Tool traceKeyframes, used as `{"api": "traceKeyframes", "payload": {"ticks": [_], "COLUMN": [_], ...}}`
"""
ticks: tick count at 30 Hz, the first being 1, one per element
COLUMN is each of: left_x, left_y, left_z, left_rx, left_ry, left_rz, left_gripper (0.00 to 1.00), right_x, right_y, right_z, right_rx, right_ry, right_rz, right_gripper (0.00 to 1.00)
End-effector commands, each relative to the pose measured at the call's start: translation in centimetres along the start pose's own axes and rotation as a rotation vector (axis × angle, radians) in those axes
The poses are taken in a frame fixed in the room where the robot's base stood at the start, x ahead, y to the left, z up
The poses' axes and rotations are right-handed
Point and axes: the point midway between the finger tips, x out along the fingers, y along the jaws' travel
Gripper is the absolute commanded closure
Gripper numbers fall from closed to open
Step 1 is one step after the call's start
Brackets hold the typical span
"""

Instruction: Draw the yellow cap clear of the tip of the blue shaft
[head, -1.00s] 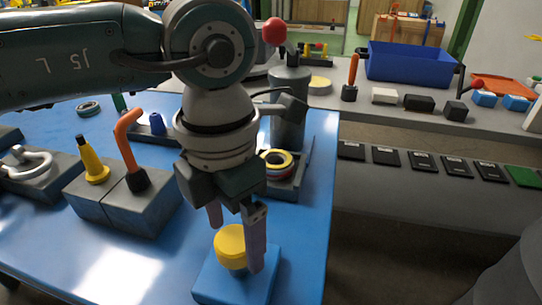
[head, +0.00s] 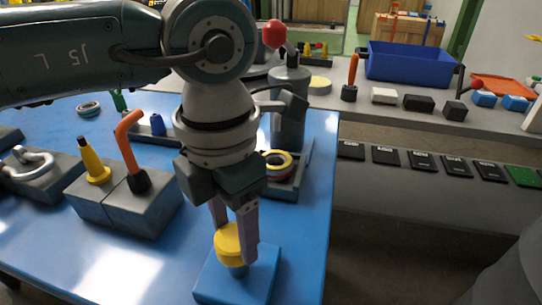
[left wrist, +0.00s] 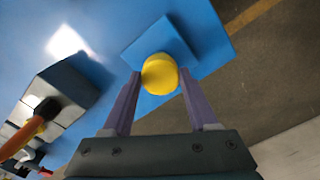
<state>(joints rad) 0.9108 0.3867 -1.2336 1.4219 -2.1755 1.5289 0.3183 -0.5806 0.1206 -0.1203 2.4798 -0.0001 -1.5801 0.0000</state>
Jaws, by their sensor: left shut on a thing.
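The yellow cap (head: 228,243) is a short round piece sitting over the blue block (head: 235,280) near the table's front right corner. My left gripper (head: 235,240) points down and is shut on the yellow cap, with one finger on each side. In the left wrist view the cap (left wrist: 160,74) lies between the two fingertips. A short blue part shows just under the cap, above the block; how far the shaft reaches into the cap is hidden. My right gripper is not in view.
To the left stand grey blocks with a yellow cone (head: 92,162) and an orange bent handle (head: 130,150). A tray with stacked rings (head: 277,163) lies behind the gripper. A grey bench (head: 430,130) stands at the right. The table's front middle is clear.

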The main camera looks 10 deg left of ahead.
Motion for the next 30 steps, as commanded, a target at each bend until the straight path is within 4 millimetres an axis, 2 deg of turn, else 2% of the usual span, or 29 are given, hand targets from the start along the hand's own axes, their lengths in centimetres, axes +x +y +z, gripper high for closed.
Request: {"api": "traceKeyframes", "payload": {"ticks": [30], "left_x": [-5.9], "left_y": [0.0], "left_z": [0.0], "left_rx": [0.000], "left_ry": [0.001], "left_rz": [0.000], "left_gripper": [0.93], "right_x": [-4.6], "right_y": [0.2], "right_z": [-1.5], "right_rx": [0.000], "right_ry": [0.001], "right_rz": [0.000], "right_gripper": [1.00]}}
